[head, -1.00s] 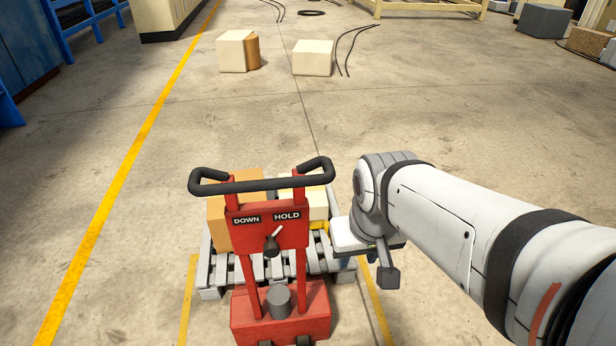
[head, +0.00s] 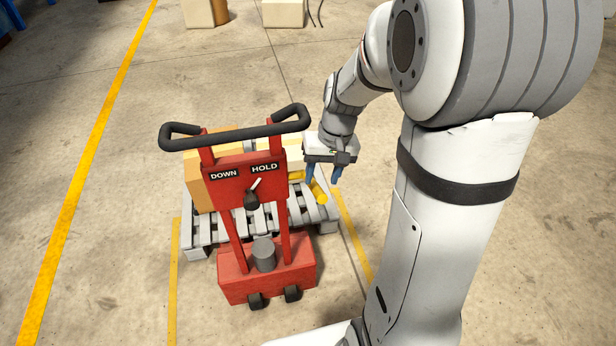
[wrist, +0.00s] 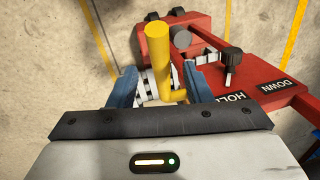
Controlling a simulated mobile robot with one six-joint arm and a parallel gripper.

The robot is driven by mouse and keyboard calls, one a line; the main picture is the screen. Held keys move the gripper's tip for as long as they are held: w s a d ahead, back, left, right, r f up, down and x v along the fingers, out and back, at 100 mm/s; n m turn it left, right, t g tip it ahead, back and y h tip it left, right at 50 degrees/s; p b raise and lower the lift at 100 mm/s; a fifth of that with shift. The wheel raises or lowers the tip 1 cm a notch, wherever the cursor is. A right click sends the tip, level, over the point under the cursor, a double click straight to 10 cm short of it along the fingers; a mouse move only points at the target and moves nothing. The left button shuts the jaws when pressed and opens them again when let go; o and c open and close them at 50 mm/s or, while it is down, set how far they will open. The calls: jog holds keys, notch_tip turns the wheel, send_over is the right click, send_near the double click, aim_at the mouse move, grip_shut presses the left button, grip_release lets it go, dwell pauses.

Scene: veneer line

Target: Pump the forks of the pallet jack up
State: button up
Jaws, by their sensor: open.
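The red pallet jack (head: 262,275) stands upright in front of a grey pallet, with a black loop handle (head: 235,133) on top. Its panel reads DOWN and HOLD, and the white pointer on the dark selector knob (head: 252,199) points towards HOLD. A yellow bar (head: 320,192) sticks out on the jack's right side. My gripper (head: 323,177) is open above it, blue fingers pointing down. In the wrist view the yellow bar (wrist: 157,55) shows between the two fingers (wrist: 158,85), with no grip on it. The forks are hidden.
The grey pallet (head: 195,238) carries a tan box (head: 200,190) and a pale box, partly behind the jack. Yellow floor lines (head: 90,160) run beside them. More blocks (head: 205,12) stand further back. The floor left of the jack is clear.

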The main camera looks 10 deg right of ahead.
aim_at(316, 196)
jog(key=f, duration=0.2)
jog(key=a+f, duration=0.1)
jog(key=f, duration=0.4)
jog(key=shift+w+a+f, duration=0.1)
jog(key=shift+a+f, duration=0.05)
jog(key=shift+f, duration=0.2)
jog(key=shift+c, duration=0.2)
grip_shut()
